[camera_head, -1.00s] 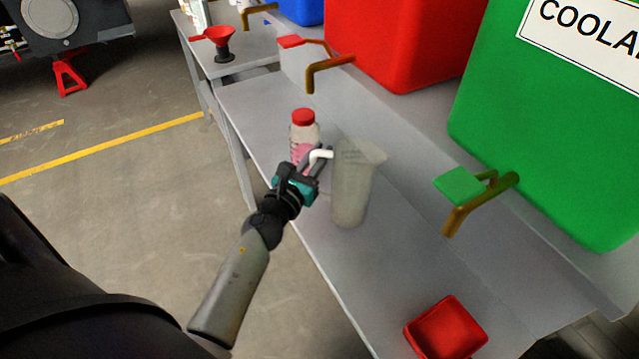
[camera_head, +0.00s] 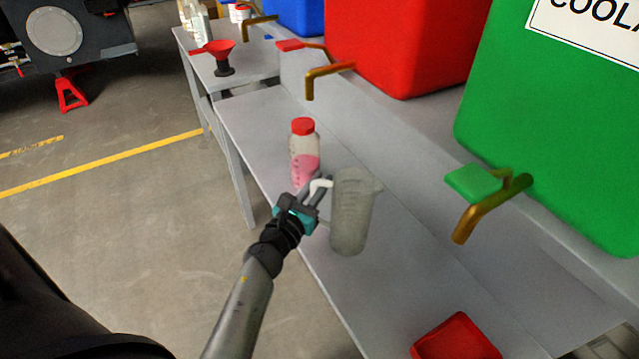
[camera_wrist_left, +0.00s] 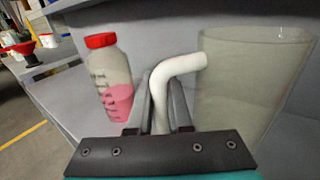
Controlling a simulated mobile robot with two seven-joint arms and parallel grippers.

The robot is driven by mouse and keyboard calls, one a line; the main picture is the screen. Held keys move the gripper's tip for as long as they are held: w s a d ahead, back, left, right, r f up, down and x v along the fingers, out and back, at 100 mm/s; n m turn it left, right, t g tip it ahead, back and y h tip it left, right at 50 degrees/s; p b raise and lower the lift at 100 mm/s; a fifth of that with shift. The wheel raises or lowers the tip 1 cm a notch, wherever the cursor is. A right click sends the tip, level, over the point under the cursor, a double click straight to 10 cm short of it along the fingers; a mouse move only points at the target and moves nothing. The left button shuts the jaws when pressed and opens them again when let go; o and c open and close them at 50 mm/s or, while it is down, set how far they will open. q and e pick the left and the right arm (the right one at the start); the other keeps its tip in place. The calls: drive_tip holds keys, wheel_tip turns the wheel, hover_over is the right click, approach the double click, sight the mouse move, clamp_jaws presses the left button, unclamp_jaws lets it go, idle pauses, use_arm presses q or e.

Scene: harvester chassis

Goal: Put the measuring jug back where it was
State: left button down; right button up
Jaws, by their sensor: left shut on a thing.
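The measuring jug (camera_head: 351,215) is translucent grey with a white handle. It is over the grey bench, upright or nearly so; I cannot tell whether its base touches the surface. My left gripper (camera_head: 317,191) is shut on the jug's white handle, to the left of the jug body. In the left wrist view the handle (camera_wrist_left: 161,95) sits between the fingers, and the jug body (camera_wrist_left: 246,85) fills the right side. It looks empty. My right gripper is not in view.
A red-capped bottle with pink liquid (camera_head: 304,155) stands just behind the jug. A red bin (camera_head: 455,338) is at the front right. A green tank (camera_head: 560,130) with a brass tap (camera_head: 485,215) and a red tank (camera_head: 400,45) line the back. A red funnel (camera_head: 222,58) is at far left.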

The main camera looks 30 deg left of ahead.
use_arm(q)
drive_tip(key=c, duration=1.3)
unclamp_jaws()
drive_tip(key=shift+f, duration=0.15)
drive_tip(key=o, duration=0.5)
drive_tip(key=shift+c, duration=0.2)
drive_tip(key=s+b, duration=0.1)
drive_tip(key=s, duration=1.1)
drive_tip(key=shift+d+r, duration=0.2)
drive_tip(key=shift+d, duration=0.1)
